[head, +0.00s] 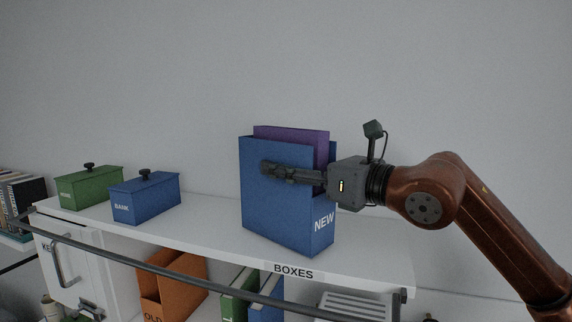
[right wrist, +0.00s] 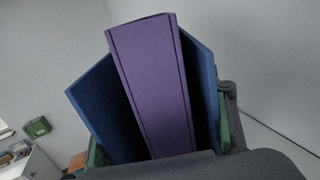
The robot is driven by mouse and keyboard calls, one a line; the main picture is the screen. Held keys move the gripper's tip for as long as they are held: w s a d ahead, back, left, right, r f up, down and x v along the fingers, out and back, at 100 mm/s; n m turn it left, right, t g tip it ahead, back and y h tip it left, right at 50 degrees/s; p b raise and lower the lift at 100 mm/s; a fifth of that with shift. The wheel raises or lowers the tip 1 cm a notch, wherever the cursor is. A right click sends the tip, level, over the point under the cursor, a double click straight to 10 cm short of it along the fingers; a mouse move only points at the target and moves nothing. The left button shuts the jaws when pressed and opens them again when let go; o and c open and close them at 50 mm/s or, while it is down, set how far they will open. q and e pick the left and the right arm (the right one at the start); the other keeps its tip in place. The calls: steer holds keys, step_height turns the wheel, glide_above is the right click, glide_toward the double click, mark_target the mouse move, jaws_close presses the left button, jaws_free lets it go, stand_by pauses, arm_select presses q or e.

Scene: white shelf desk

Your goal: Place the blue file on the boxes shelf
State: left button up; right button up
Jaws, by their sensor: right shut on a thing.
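The blue file (head: 270,205) is an upright holder marked NEW, with a purple folder (head: 290,136) standing in it. It is at the boxes shelf (head: 205,232), above the BOXES label; its base looks at or very near the shelf top, but contact is hard to tell. My right gripper (head: 292,174) is shut on the blue file near its upper part, coming from the right. In the right wrist view the purple folder (right wrist: 155,85) stands between the blue walls (right wrist: 98,105) of the file, with the fingers on either side. My left gripper is in neither view.
A green box (head: 92,188) and a blue box (head: 146,199) stand on the shelf's left part. A dark rail (head: 150,267) runs along the front. Below are an orange file (head: 172,285) and green and blue files. The shelf is free between the blue box and the file.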

steer(key=shift+s, duration=0.25)
steer(key=shift+f, duration=0.1)
steer(key=shift+w+f, duration=0.1)
steer(key=shift+f, duration=0.05)
steer(key=o, duration=1.8)
steer(key=shift+c, duration=0.2)
steer(key=b+v, duration=0.4)
steer(key=v, duration=0.8)
